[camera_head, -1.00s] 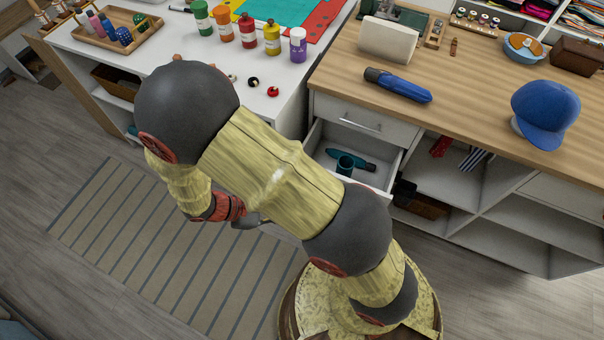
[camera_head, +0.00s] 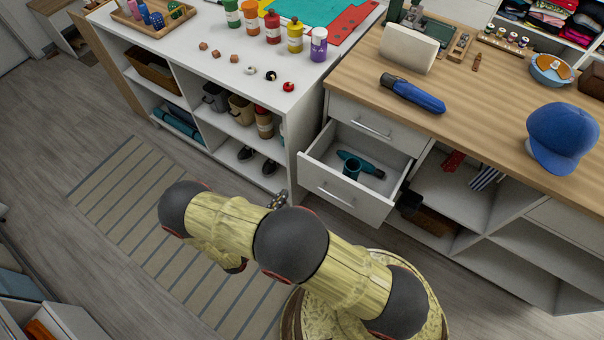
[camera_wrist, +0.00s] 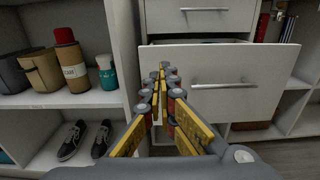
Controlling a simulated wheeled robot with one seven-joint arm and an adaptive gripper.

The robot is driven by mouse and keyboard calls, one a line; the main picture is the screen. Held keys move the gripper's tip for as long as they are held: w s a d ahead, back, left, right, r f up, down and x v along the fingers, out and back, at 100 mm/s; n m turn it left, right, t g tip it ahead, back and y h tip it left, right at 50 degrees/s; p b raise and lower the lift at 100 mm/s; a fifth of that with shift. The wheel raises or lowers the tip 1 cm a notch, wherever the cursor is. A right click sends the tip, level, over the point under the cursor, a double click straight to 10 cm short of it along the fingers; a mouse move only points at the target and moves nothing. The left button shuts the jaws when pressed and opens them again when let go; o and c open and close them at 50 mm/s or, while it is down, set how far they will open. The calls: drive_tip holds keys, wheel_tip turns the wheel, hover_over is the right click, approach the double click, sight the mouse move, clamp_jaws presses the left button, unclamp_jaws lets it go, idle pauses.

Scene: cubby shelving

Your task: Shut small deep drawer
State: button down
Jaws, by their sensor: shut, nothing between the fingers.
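The small deep drawer (camera_head: 342,197) stands pulled out below a shut upper drawer (camera_head: 366,121) in the wooden-topped cabinet. In the wrist view the drawer's white front (camera_wrist: 255,75) and metal handle (camera_wrist: 224,86) fill the right half. My gripper (camera_wrist: 162,72) is shut and empty, pointing at the left part of the drawer front. Its fingertips overlap the front's left edge in the picture; I cannot tell if they touch. In the head view my gripper (camera_head: 278,200) shows small, left of the drawer.
A white open shelf (camera_head: 240,130) with containers and shoes (camera_head: 258,163) stands left of the drawer. Open cubbies (camera_head: 465,190) lie to its right. A blue cap (camera_head: 560,138) and a blue tool sit on the countertop.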

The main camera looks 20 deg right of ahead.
sight(308, 162)
drive_tip(key=b+x, duration=0.3)
drive_tip(key=x, duration=1)
drive_tip(key=shift+w+d, duration=0.1)
drive_tip(key=shift+d, duration=0.05)
drive_tip(key=shift+w+d+r, duration=0.1)
drive_tip(key=shift+w+d, duration=0.05)
drive_tip(key=shift+d, duration=0.1)
drive_tip(key=b+x, duration=0.1)
drive_tip(key=x, duration=1.7)
drive_tip(key=shift+w+d+b, duration=0.3)
drive_tip(key=shift+b, duration=0.1)
drive_tip(key=shift+a, duration=0.15)
